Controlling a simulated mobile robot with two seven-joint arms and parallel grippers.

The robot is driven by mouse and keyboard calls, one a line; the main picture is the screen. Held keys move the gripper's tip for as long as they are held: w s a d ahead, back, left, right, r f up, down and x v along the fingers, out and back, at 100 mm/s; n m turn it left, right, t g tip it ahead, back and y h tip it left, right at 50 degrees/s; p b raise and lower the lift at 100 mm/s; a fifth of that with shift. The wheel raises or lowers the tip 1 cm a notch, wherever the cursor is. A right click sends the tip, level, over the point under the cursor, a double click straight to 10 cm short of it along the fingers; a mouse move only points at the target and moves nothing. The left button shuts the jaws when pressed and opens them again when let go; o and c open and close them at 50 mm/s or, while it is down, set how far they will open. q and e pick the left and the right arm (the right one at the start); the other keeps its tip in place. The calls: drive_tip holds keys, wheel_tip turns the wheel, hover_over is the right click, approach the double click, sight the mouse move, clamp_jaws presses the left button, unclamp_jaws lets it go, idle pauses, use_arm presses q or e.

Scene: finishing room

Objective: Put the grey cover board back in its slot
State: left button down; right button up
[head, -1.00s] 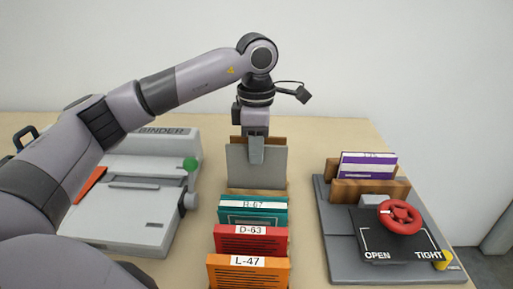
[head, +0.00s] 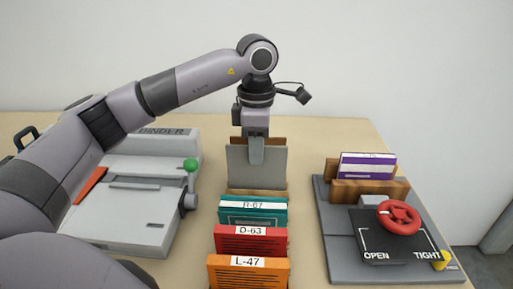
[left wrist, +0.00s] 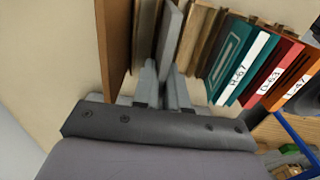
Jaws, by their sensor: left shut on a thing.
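The grey cover board (head: 271,168) stands upright at the back of the wooden rack (head: 257,192). My left gripper (head: 256,152) comes down from above and is shut on the board's top edge. The left wrist view also shows the grey board (left wrist: 170,35) between the fingers of my left gripper (left wrist: 163,82), with wooden rack walls (left wrist: 143,35) beside it. The board's lower edge is down behind a front wooden strip, so I cannot tell how deep it sits. My right gripper is not in view.
A binder machine (head: 130,200) is at left. A press with a red handwheel (head: 399,217) and a purple book (head: 367,167) is at right.

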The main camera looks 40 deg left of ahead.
use_arm(q)
drive_tip(key=shift+f+b, duration=0.5)
drive_tip(key=shift+f, duration=0.2)
drive_tip(key=c, duration=1.4)
unclamp_jaws()
drive_tip(key=shift+c, duration=0.2)
wheel_tip(320, 180, up, 3)
drive_tip(key=p, duration=0.2)
drive_tip(key=shift+p, duration=0.3)
wheel_tip(320, 180, up, 2)
drive_tip(key=shift+r+p, duration=0.1)
drive_tip(key=shift+p, duration=0.7)
drive_tip(key=shift+r+p, duration=2.4)
drive_tip(key=shift+r, duration=0.6)
drive_tip(key=shift+f, duration=0.1)
